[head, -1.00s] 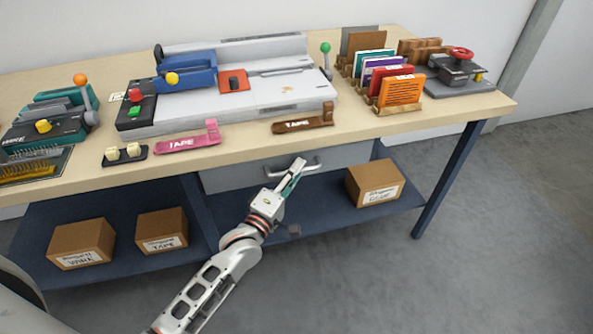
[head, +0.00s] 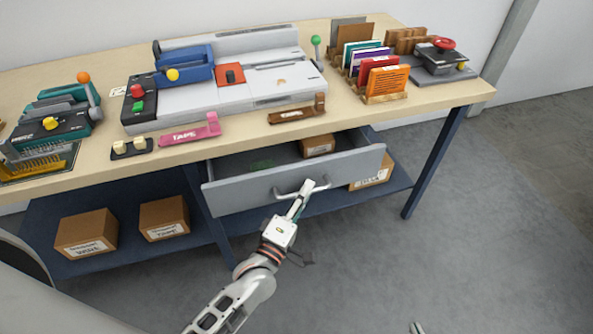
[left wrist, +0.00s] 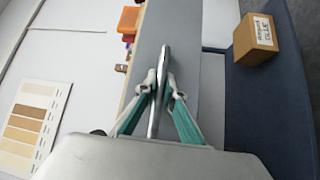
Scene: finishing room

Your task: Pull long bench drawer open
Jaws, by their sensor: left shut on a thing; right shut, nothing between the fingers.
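The long bench drawer (head: 237,195) is pulled out from under the bench top, with its grey front well forward of the edge. Inside it I see a small cardboard box (head: 317,146) and something flat and green (head: 262,166). My left gripper (head: 307,188) is shut on the drawer's bar handle (head: 284,193). In the left wrist view the fingers of my left gripper (left wrist: 163,92) pinch the handle bar (left wrist: 164,60) from both sides. Only a tip of my right gripper (head: 418,327) shows at the bottom edge of the head view, empty and away from the drawer.
The bench top (head: 225,146) carries a pink tape holder (head: 190,134), a brown one (head: 297,111), machines and a card rack. Cardboard boxes (head: 86,235) stand on the blue lower shelf (head: 120,262). The floor right of the bench is clear.

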